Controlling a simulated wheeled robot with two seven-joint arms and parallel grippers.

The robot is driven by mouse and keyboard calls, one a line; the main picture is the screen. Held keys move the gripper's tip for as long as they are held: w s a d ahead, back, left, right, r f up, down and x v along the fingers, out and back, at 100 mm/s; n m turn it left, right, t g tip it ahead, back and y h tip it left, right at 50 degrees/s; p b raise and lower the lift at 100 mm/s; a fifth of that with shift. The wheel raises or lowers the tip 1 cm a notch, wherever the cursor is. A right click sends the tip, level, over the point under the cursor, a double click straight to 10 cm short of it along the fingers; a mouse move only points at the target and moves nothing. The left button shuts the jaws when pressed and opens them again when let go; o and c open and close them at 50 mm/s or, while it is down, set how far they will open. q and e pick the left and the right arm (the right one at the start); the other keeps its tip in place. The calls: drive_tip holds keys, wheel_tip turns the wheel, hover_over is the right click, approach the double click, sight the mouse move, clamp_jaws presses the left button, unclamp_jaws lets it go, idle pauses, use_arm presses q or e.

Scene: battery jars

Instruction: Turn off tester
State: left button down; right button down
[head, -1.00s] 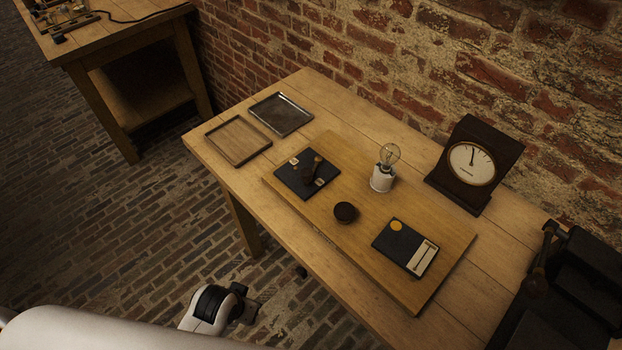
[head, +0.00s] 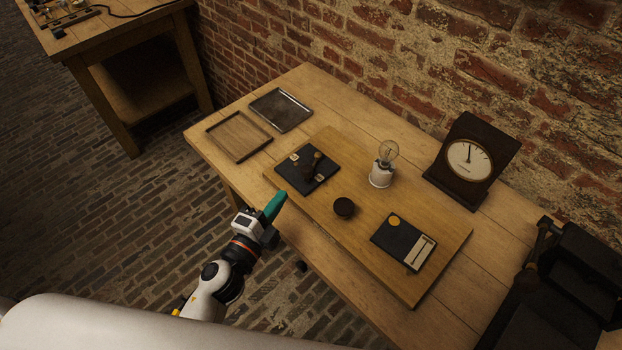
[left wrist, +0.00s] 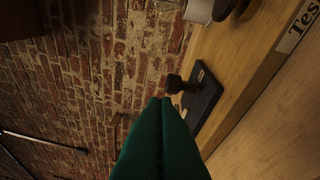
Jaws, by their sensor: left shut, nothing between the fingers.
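The tester is a wooden board (head: 360,262) on the table; part of a label starting "Tes" (left wrist: 300,22) shows on its edge in the left wrist view. On it are a black switch base (head: 296,178) with a dark handle (head: 310,170), a clear bulb (head: 388,153) in a white socket, a dark round knob (head: 344,207) and a black panel (head: 394,238) with an orange disc. The bulb looks unlit. My left gripper (head: 277,201), with teal fingers, is shut and empty, at the board's near left side. In the left wrist view its fingertips (left wrist: 165,103) appear close to the switch (left wrist: 206,96).
A wooden tray (head: 240,137) and a dark metal tray (head: 281,110) lie at the table's far left. A dial meter (head: 468,160) stands behind the board against the brick wall. Dark equipment (head: 570,285) fills the right end. Another bench (head: 120,40) stands at the upper left.

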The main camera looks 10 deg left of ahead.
use_arm(q)
drive_tip(key=d+m+h, duration=0.1)
drive_tip(key=s+d+f+m+g+h, duration=0.1)
drive_tip(key=d+m+h, duration=0.1)
drive_tip(key=d+m+g+h, duration=0.1)
drive_tip(key=m, duration=0.1)
drive_tip(key=shift+s+d+f, duration=0.2)
drive_tip(key=shift+s+f, duration=0.1)
drive_tip(key=shift+f, duration=0.05)
drive_tip(key=x, duration=0.3)
drive_tip(key=p+x, duration=0.1)
drive_tip(key=x, duration=0.2)
drive_tip(key=p+x, duration=0.1)
drive_tip(key=x, duration=0.3)
drive_tip(key=shift+r, duration=0.25)
drive_tip(key=a, duration=0.3)
drive_tip(key=shift+w+a+f, duration=0.1)
drive_tip(key=shift+w+f, duration=0.05)
drive_tip(key=shift+w, duration=0.25)
drive_tip(key=shift+a, duration=0.4)
drive_tip(key=shift+f, duration=0.1)
drive_tip(key=shift+a+h, duration=0.15)
drive_tip(key=shift+h, duration=0.15)
drive_tip(key=shift+a+m, duration=0.2)
drive_tip(key=shift+m, duration=0.1)
